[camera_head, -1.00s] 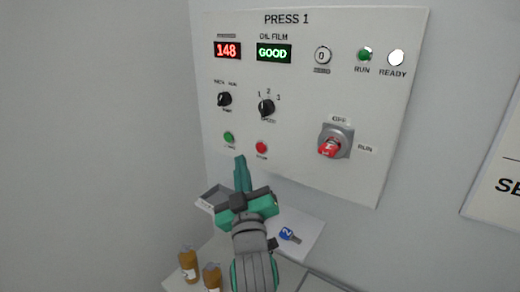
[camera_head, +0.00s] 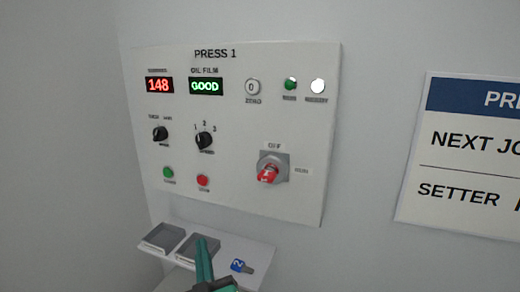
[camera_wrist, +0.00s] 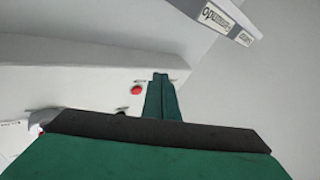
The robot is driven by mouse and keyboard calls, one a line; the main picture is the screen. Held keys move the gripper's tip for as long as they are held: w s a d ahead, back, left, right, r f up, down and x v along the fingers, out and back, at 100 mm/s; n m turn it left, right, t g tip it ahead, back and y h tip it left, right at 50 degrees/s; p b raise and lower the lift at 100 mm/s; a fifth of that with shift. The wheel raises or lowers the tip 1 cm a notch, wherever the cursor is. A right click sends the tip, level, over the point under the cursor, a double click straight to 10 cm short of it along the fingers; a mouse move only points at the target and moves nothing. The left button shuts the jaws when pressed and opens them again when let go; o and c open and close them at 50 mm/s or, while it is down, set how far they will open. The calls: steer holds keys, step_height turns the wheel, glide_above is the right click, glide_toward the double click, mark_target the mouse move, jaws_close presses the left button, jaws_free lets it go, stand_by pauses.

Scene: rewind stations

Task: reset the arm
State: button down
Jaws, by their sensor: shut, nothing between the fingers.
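My gripper (camera_head: 204,262) is at the bottom of the head view, its teal fingers together and empty. They point up in front of the small shelf below the PRESS 1 panel (camera_head: 240,110). In the wrist view my fingers (camera_wrist: 160,95) also lie together, with nothing between them. A red button (camera_wrist: 137,90) shows just left of them. Most of my arm is out of the head view.
The shelf (camera_head: 258,254) bears two grey trays (camera_head: 162,237) and a blue tag marked 2 (camera_head: 238,265). A red-handled switch (camera_head: 269,169) juts from the panel. A sign (camera_head: 470,155) hangs at right. Bare wall lies between.

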steer(key=s+d+f+m+g+h, duration=0.1)
steer(key=s+d+f+m+h, duration=0.2)
steer(key=s+f, duration=0.65)
steer(key=s+d+f+m+g+h, duration=0.15)
steer(key=s+d+f, duration=0.5)
steer(key=f, duration=0.65)
steer(key=s+d+f+m, duration=0.1)
steer(key=s+d+f, duration=0.1)
steer(key=s, duration=0.6)
steer(key=s+d+f+g+h, duration=0.1)
steer(key=s+d+f, duration=0.1)
steer(key=s, duration=0.6)
steer(key=s+d+f+m+h, duration=0.1)
steer(key=s+f, duration=0.1)
steer(key=s, duration=0.6)
steer(key=shift+s+d+m+g, duration=0.35)
steer(key=shift+d, duration=0.05)
